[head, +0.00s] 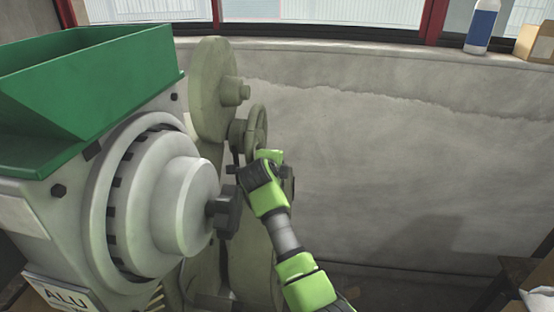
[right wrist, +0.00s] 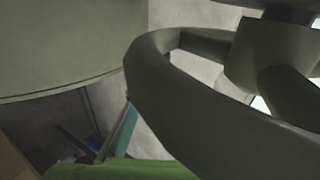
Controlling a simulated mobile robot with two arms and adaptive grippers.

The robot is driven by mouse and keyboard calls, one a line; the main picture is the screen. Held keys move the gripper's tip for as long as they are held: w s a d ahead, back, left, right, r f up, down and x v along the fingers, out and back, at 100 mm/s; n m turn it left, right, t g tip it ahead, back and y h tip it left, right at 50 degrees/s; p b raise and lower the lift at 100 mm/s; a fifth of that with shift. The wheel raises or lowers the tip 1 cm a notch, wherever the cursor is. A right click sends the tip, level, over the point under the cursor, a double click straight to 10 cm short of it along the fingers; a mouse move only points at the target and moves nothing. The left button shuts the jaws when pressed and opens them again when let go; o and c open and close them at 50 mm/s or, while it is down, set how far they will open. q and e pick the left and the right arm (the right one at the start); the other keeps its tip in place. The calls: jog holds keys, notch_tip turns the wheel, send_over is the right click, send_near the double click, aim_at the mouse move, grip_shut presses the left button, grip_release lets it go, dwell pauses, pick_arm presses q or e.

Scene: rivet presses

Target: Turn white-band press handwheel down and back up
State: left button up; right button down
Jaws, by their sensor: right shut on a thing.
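A grey-olive handwheel (head: 260,122) sits on the side of an olive press (head: 212,90), beyond the big grey machine. In the right wrist view the handwheel (right wrist: 160,75) fills the right side, with its thick rim, spokes and hub close to the camera. My right gripper (head: 264,156) is at the lower part of the handwheel and shut on its rim. The fingers' contact with the rim is mostly hidden by the gripper itself. I cannot make out a white band on the press. My left gripper is not in view.
A grey machine (head: 190,205) with a green hopper (head: 90,85) and an "ALU" plate (head: 62,297) takes up the left. A grey wall (head: 390,150) stands behind. A bottle (head: 481,27) and a cardboard box (head: 537,42) stand on its ledge.

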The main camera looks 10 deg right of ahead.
jog(key=shift+f, duration=0.15)
jog(key=c, duration=2)
grip_release()
jog(key=shift+o, duration=0.2)
